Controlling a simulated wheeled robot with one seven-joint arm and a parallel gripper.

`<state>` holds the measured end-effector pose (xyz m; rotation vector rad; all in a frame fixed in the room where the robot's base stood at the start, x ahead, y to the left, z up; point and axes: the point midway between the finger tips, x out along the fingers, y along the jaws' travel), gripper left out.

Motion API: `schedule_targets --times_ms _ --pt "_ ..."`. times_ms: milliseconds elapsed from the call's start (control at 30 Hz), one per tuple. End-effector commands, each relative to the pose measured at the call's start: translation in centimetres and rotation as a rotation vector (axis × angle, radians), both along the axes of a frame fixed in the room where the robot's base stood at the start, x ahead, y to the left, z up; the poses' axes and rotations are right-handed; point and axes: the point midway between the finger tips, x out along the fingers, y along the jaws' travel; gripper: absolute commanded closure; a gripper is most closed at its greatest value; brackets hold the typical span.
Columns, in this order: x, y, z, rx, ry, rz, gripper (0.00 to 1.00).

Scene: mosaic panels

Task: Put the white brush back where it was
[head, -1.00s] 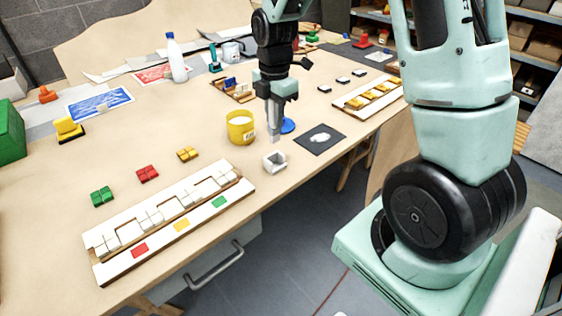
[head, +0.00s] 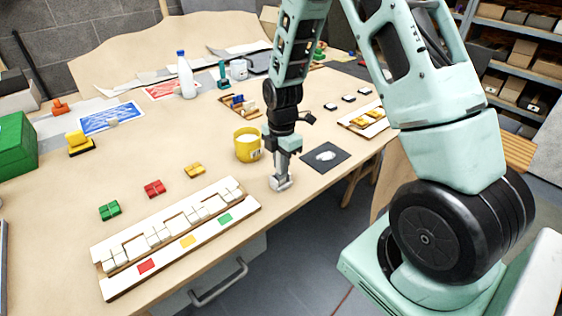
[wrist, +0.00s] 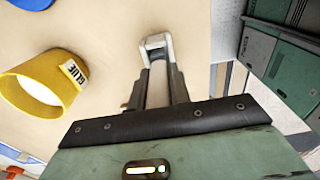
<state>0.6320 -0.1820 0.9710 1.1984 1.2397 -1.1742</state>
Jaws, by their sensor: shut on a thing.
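My gripper (head: 281,180) points down near the front edge of the table, right of the yellow glue pot (head: 247,146). In the wrist view my gripper (wrist: 158,70) is shut on a small white hollow piece (wrist: 156,41), which sits between the fingertips. The white piece (head: 281,185) shows at the fingertips in the head view, at or just above the tabletop. I cannot make out bristles or a handle on it, so I cannot tell whether it is the white brush. A small wooden rack (head: 252,113) with blue and white items stands behind the pot.
A long panel with white tiles (head: 170,235) lies at front left, with green, red and yellow blocks (head: 155,188) behind it. A dark square mat (head: 336,160) lies right of my gripper. A white bottle (head: 186,75) stands at the back.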

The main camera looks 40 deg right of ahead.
Motion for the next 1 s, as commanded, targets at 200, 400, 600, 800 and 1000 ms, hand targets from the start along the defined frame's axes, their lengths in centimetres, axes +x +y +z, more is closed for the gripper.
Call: schedule_targets --times_ms 200,400,600,800,1000 --pt "0.0 0.0 -0.2 0.0 0.0 0.0 0.59" --pt "0.0 0.0 -0.2 0.0 0.0 0.0 0.59" --pt "0.1 0.0 1.0 0.0 -0.003 0.0 0.59" --pt "0.2 -0.2 4.9 -0.001 -0.007 -0.001 0.59" --pt "0.1 -0.2 9.0 -0.001 -0.006 -0.001 0.59"
